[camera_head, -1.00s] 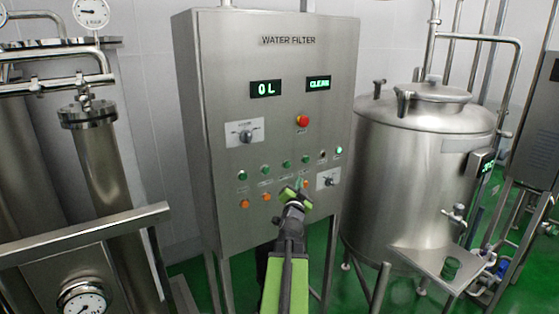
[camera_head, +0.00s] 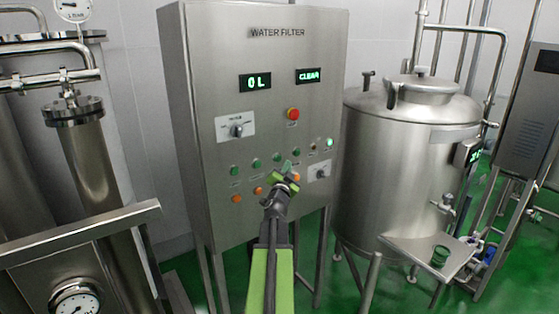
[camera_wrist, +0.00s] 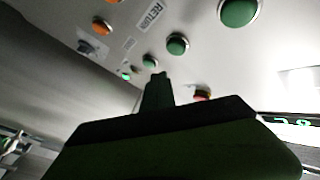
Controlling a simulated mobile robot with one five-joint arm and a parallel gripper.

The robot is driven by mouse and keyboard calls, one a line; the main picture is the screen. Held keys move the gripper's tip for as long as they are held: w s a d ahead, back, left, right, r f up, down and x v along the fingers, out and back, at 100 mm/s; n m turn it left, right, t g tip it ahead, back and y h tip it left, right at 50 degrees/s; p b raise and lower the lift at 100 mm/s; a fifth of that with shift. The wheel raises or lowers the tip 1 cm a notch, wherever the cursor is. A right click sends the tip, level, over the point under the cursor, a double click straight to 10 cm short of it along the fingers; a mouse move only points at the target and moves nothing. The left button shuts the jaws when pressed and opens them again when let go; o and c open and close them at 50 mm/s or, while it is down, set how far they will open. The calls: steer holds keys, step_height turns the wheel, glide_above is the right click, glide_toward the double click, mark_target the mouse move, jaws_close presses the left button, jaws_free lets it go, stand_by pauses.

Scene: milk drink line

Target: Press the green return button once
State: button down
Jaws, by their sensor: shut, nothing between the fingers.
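The green return button (camera_wrist: 177,44) shows in the wrist view beside a RETURN label (camera_wrist: 150,17). It sits in the row of green buttons on the water filter panel (camera_head: 205,60). In the head view it seems to be the green button (camera_head: 277,157) just up and left of my fingertips. My gripper (camera_head: 286,170) is shut and empty, with its tips in front of the button rows. In the wrist view its dark tips (camera_wrist: 158,82) show below the button. I see a gap between tips and button there, but depth is hard to judge.
Close by are another green button (camera_wrist: 238,10), an orange button (camera_wrist: 101,28) and a selector knob (camera_head: 320,172). A red stop button (camera_head: 292,114) and displays sit higher. A steel tank (camera_head: 400,180) stands right, and a steel rail (camera_head: 75,235) at left.

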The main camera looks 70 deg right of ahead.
steer(key=shift+w+d, duration=0.4)
steer(key=shift+w, duration=0.2)
steer(key=shift+w+d, duration=0.35)
steer(key=shift+w, duration=0.2)
stand_by(1.2)
steer(key=shift+w+d, duration=0.2)
steer(key=shift+w, duration=0.2)
steer(key=shift+w+d, duration=0.25)
steer(key=shift+w, duration=0.1)
stand_by(0.6)
steer(key=shift+s+a, duration=0.5)
steer(key=shift+s, duration=0.2)
steer(key=s+a, duration=0.1)
steer(key=s, duration=0.2)
steer(key=s+a, duration=0.1)
steer(key=shift+s+a, duration=0.15)
steer(key=shift+a, duration=0.2)
